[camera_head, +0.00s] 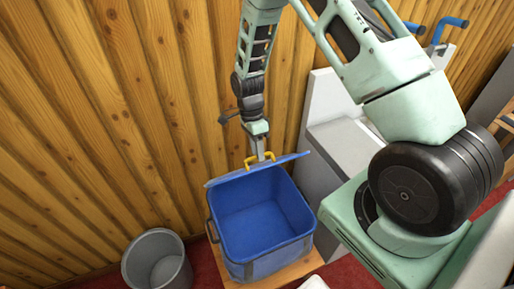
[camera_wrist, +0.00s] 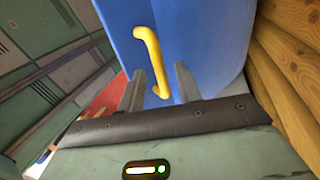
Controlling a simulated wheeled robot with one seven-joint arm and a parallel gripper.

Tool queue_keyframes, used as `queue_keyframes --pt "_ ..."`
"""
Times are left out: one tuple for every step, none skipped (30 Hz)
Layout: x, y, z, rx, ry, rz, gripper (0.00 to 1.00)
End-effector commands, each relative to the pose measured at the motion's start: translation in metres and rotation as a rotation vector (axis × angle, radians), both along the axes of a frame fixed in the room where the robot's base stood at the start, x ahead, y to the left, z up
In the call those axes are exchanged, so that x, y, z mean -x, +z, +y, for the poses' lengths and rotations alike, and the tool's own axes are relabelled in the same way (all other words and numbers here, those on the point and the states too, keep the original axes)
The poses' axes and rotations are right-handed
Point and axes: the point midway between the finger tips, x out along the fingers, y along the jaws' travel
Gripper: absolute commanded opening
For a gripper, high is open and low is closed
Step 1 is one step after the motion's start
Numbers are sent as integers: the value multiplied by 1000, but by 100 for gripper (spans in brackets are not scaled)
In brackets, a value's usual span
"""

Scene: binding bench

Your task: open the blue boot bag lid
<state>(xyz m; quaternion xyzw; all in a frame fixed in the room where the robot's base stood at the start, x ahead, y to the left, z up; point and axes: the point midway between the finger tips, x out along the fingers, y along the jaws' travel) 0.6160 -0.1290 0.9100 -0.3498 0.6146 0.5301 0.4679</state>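The blue boot bag (camera_head: 262,238) is an open-topped box, and I can see into its empty-looking blue interior. Its lid (camera_head: 232,176) is raised at the back and shows almost edge-on in the head view. A yellow handle (camera_head: 251,161) is on the lid; it also shows in the wrist view (camera_wrist: 148,48) against the lid's blue face (camera_wrist: 205,35). My gripper (camera_head: 262,155) is at the handle. In the wrist view my gripper's fingers (camera_wrist: 161,82) are apart, with the handle's lower end showing between them and no visible clamping.
A grey bin (camera_head: 157,262) stands left of the bag. The bag rests on a wooden base (camera_head: 285,275) on red floor. A wooden plank wall (camera_head: 110,120) is close behind, and a grey cabinet (camera_head: 340,145) stands close on the right.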

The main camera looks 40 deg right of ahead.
Motion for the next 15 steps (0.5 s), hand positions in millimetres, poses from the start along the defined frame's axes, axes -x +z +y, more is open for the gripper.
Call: queue_keyframes --pt "0 0 0 0 0 0 34" --pt "0 0 0 0 0 0 34" --pt "0 0 0 0 0 0 34" --pt "0 0 0 0 0 0 29" --pt "0 0 0 0 0 0 20" --pt "0 0 0 0 0 0 9" --pt "0 0 0 0 0 0 1" --pt "0 0 0 0 0 0 0" --pt "0 0 0 0 0 0 0" --pt "0 0 0 0 0 0 0" --pt "0 0 0 0 0 0 0" --pt "-1 1 0 0 0 0 0" --pt "-2 1 0 0 0 -1 0" --pt "-5 2 -1 1 0 -1 0" --pt "-10 4 -2 2 -1 -3 0"
